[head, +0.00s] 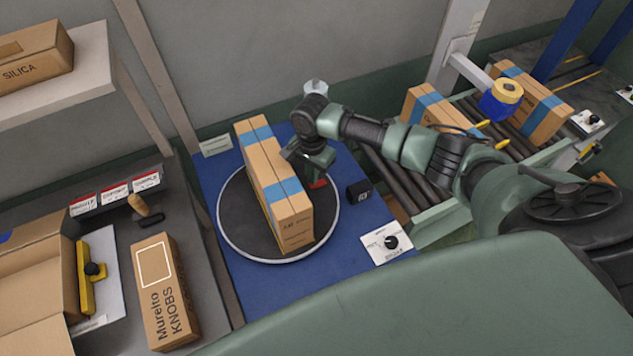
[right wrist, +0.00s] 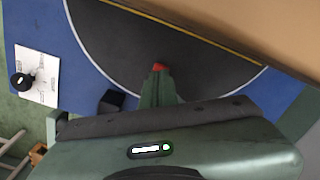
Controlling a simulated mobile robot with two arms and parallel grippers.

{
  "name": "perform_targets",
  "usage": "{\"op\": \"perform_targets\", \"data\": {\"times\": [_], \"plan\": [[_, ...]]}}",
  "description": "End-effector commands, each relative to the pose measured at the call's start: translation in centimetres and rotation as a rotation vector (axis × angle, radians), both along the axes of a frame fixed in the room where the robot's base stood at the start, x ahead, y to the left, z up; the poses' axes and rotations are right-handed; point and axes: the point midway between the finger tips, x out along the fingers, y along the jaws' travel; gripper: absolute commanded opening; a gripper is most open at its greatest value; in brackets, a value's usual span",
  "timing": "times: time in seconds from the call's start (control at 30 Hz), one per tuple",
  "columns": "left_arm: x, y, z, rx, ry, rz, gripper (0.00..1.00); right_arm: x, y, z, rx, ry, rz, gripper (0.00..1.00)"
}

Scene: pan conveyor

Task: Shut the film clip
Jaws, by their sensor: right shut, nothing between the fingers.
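My right gripper (head: 312,174) is shut and empty, low over the right part of the dark round turntable (head: 245,235), beside the tall taped carton (head: 295,228). In the right wrist view its closed fingers (right wrist: 158,78) point to a small red piece (right wrist: 160,67) right at their tips. The red piece (head: 318,184) also shows in the head view. I cannot tell whether it is the film clip or part of the fingertips; no other clip is clearly seen. A blue film roll (head: 495,107) with a yellow core is on the post at the right. My left gripper is out of view.
A black block (head: 358,191) and a white dial panel (head: 389,243) lie on the blue mat (head: 222,180) near the turntable. Taped cartons (head: 432,106) stand on the roller conveyor (head: 391,173). A KNOBS carton (head: 164,300) stands on the left bench.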

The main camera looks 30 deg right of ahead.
Motion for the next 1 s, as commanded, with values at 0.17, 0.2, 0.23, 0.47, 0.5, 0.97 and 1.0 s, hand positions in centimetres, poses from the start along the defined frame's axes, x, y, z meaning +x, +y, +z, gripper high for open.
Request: {"op": "perform_targets", "data": {"times": [0.17,0.2,0.23,0.47,0.5,0.97,1.0], "plan": [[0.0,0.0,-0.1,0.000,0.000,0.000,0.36,0.0,0.0,-0.1,0.000,0.000,0.000,0.00],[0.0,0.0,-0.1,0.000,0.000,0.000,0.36,0.0,0.0,-0.2,0.000,0.000,0.000,0.00],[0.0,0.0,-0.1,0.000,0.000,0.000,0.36,0.0,0.0,-0.2,0.000,0.000,0.000,0.00],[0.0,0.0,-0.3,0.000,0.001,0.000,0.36,0.0,0.0,-0.6,0.001,0.000,0.000,0.00],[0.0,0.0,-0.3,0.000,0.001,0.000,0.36,0.0,0.0,-0.6,0.001,0.000,0.000,0.00],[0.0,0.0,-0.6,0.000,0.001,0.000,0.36,0.0,0.0,-1.3,0.001,0.000,-0.001,0.00],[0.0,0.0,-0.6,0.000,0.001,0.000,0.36,0.0,0.0,-1.4,0.001,0.000,-0.001,0.00]]}}
